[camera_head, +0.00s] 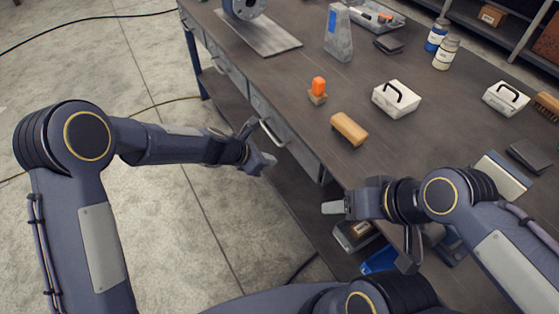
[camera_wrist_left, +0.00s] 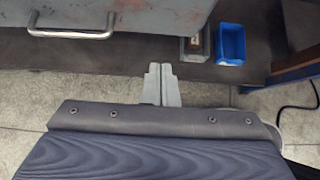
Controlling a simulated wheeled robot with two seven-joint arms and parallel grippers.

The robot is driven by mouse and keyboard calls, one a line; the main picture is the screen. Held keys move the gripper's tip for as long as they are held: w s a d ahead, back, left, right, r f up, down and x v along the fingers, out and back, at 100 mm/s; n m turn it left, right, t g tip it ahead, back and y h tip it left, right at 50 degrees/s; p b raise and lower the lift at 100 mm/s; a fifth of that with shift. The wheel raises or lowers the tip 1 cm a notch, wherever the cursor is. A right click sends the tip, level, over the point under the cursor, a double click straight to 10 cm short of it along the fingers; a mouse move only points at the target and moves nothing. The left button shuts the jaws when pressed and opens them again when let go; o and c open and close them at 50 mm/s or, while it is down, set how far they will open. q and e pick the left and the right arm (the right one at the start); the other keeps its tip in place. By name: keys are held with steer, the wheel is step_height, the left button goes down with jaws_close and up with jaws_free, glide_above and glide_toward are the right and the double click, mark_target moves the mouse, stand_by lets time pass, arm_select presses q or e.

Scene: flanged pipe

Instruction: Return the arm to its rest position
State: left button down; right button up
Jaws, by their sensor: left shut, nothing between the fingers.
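My left arm comes in from the left in the head view. Its gripper (camera_head: 264,162) hangs off the front edge of the workbench, over the floor side, touching nothing. In the left wrist view its two grey fingers (camera_wrist_left: 161,84) lie side by side, shut and empty, below a drawer front. My right gripper (camera_head: 334,207) is near the bench's front edge at the lower right, pointing left. Its fingers show too small and edge-on to tell whether they are open.
The workbench (camera_head: 290,92) carries an orange-topped stamp (camera_head: 318,89), a wooden block (camera_head: 349,129), white boxes (camera_head: 396,98) and bottles. A drawer handle (camera_wrist_left: 72,32) is close to the left gripper. A blue bin (camera_wrist_left: 231,44) stands on the lower shelf. Floor to the left is open, with cables.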

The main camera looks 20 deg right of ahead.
arm_select(q)
steer(key=shift+a+r, duration=0.3)
steer(key=shift+a, duration=0.05)
steer(key=s+a+r+m+t, duration=0.1)
steer(key=s+a+r+m, duration=0.4)
steer(key=a+r, duration=0.4)
steer(key=s+a+r+m+t, duration=0.1)
steer(key=s+a+r+m, duration=0.35)
steer(key=a+r, duration=0.5)
steer(key=s+a+m+y, duration=0.2)
steer(key=s+a+m, duration=0.3)
steer(key=s, duration=0.4)
steer(key=s+a+f+m+t+y+p, duration=0.1)
steer(key=s+a+m+y, duration=0.1)
steer(key=s+a+m, duration=0.3)
steer(key=s+a, duration=0.2)
steer(key=s, duration=0.1)
steer(key=shift+s+a+f+y, duration=0.3)
steer(key=shift+s+a+y, duration=0.1)
